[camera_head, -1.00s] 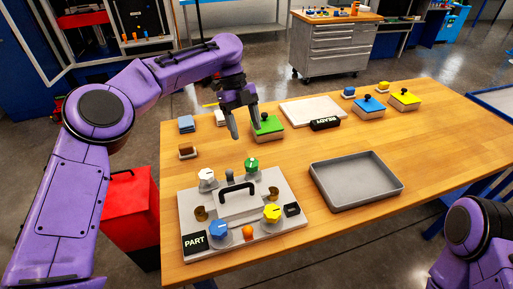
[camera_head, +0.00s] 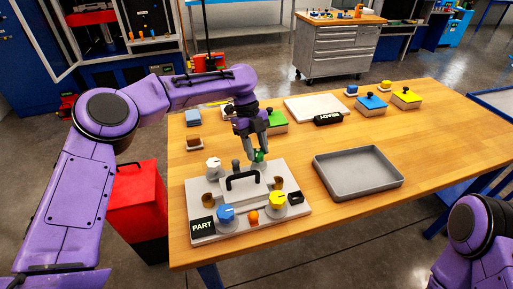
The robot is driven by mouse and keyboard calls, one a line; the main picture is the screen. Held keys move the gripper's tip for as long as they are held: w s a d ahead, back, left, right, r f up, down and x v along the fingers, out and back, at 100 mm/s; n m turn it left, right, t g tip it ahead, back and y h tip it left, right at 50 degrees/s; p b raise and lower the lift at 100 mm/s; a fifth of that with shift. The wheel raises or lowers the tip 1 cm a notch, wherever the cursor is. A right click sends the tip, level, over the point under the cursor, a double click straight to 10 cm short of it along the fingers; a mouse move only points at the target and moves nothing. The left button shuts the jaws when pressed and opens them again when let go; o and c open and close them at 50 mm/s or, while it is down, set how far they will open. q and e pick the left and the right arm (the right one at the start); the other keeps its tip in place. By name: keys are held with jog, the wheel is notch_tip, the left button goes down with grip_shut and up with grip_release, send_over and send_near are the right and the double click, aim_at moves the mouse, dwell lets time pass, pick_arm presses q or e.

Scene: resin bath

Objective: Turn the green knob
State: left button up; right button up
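The green knob (camera_head: 259,156) is at the top right of the grey part panel (camera_head: 190,194) on the wooden table, partly hidden by my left gripper. My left gripper (camera_head: 257,155) points down with its fingertips at the knob, one on either side of it as far as I can see. Whether the fingers press on the knob is too small to tell. The panel also carries a white knob (camera_head: 213,164), a blue knob (camera_head: 226,215) and a yellow knob (camera_head: 278,201). My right gripper is out of view; only part of my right arm shows at the lower right.
A black handle (camera_head: 242,176) stands up in the panel's middle, close to the green knob. An empty grey tray (camera_head: 390,187) lies to the right. A block with a green top (camera_head: 277,119) and a white board (camera_head: 314,107) are behind. Bare table lies between panel and tray.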

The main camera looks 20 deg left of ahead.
pick_arm(q)
jog(key=shift+a+f, duration=0.1)
